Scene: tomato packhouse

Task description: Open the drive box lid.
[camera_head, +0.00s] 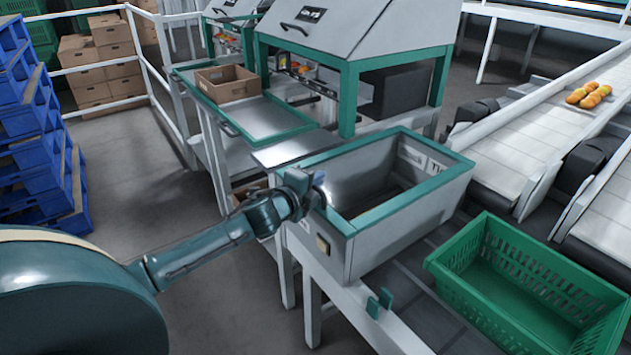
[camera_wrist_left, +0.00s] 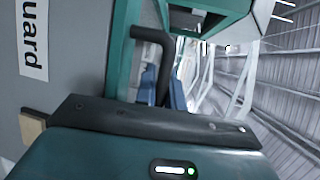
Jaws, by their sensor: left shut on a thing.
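The drive box (camera_head: 405,235) is a grey box with a teal rim in the middle of the head view. Its inside shows through the teal-framed top (camera_head: 395,203); I cannot tell whether a clear panel fills this frame. My left gripper (camera_head: 314,192) is at the box's near left corner, shut on a dark handle beside the teal rim. In the left wrist view this black bent handle (camera_wrist_left: 165,50) stands by a teal edge, and a label ending in "uard" (camera_wrist_left: 34,38) shows on the grey face. The fingertips are mostly hidden. My right gripper is not in view.
A green crate (camera_head: 440,266) stands right of the box. A hooded machine (camera_head: 345,35) with a teal frame is behind it, with a cardboard box (camera_head: 228,90) on its table. A conveyor (camera_head: 540,135) carries tomatoes at right. Blue pallets (camera_head: 35,150) are at far left; the floor between is clear.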

